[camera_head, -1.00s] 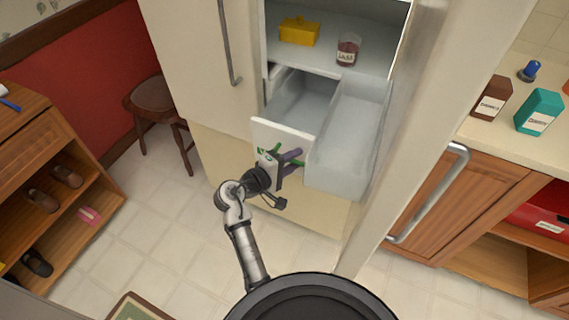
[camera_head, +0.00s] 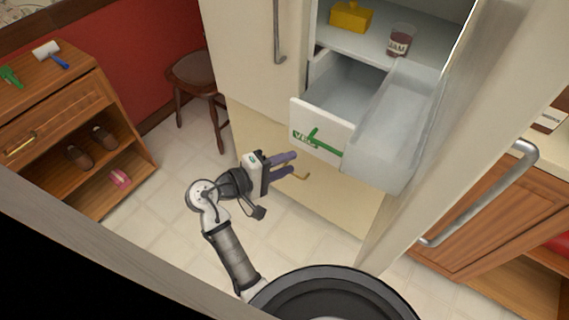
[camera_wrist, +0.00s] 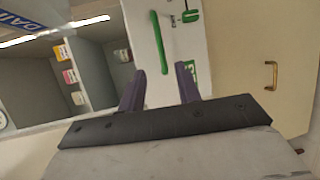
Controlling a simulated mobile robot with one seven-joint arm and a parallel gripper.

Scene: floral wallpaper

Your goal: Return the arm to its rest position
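My gripper (camera_head: 290,165) is at the end of my arm, in front of the fridge and below its pulled-out drawer. Its two purple fingers are apart with nothing between them, and they also show in the wrist view (camera_wrist: 160,88). The drawer (camera_head: 322,122) has a white front with a green handle and green lettering. In the head view the fingers are apart from the handle. In the wrist view the green handle (camera_wrist: 160,45) lies ahead of the fingers.
The fridge door (camera_head: 470,110) stands open at the right. A yellow butter dish (camera_head: 351,17) and a jam jar (camera_head: 400,40) stand on the shelf. A stool (camera_head: 203,75) and a shoe cabinet (camera_head: 60,120) are at the left. Tiled floor (camera_head: 165,195) between is clear.

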